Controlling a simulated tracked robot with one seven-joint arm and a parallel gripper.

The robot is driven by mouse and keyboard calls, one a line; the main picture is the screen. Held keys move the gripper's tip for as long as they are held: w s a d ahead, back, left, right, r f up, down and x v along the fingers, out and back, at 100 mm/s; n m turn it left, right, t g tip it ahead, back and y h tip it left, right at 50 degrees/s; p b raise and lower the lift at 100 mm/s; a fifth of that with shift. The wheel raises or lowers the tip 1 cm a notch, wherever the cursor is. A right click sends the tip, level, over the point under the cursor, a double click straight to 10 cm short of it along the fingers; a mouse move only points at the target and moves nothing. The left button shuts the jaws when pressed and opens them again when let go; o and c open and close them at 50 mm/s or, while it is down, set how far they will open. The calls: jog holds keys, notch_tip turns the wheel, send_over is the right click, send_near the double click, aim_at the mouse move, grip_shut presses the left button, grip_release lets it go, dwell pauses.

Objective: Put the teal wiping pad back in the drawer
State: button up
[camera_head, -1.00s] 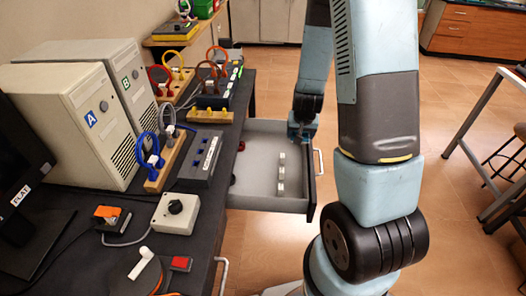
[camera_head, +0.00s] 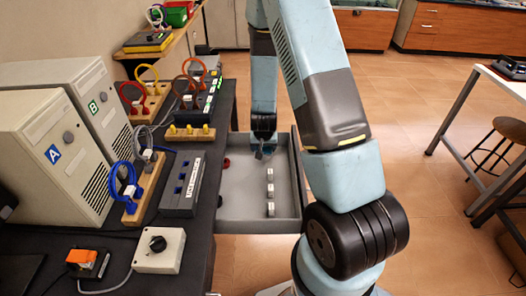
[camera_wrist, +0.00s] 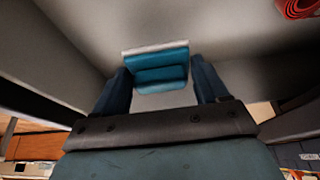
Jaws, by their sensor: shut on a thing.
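The teal wiping pad (camera_wrist: 158,68) shows between the two fingers of my gripper (camera_wrist: 160,82) in the wrist view, with a pale edge along its top. My gripper is shut on it. In the head view my gripper (camera_head: 263,150) points down over the back part of the open grey drawer (camera_head: 235,205); the pad is too small to make out clearly there. The drawer's grey walls and floor surround the gripper in the wrist view. I cannot tell whether the pad touches the drawer floor.
Several small white pieces (camera_head: 270,193) stand in a row in the drawer. A red item (camera_head: 226,162) lies near its left wall, and a red coil (camera_wrist: 298,7) shows in the wrist view. The black bench (camera_head: 196,240) with computers and a switch box (camera_head: 160,251) borders the drawer.

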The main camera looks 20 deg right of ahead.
aim_at(264, 149)
jog(key=shift+w+d+f, duration=0.1)
jog(key=shift+w+f, duration=0.05)
jog(key=shift+f, duration=1.2)
jog(key=shift+d+f, duration=0.1)
jog(key=shift+f, duration=0.3)
jog(key=o, duration=1.3)
jog(key=shift+r, duration=0.1)
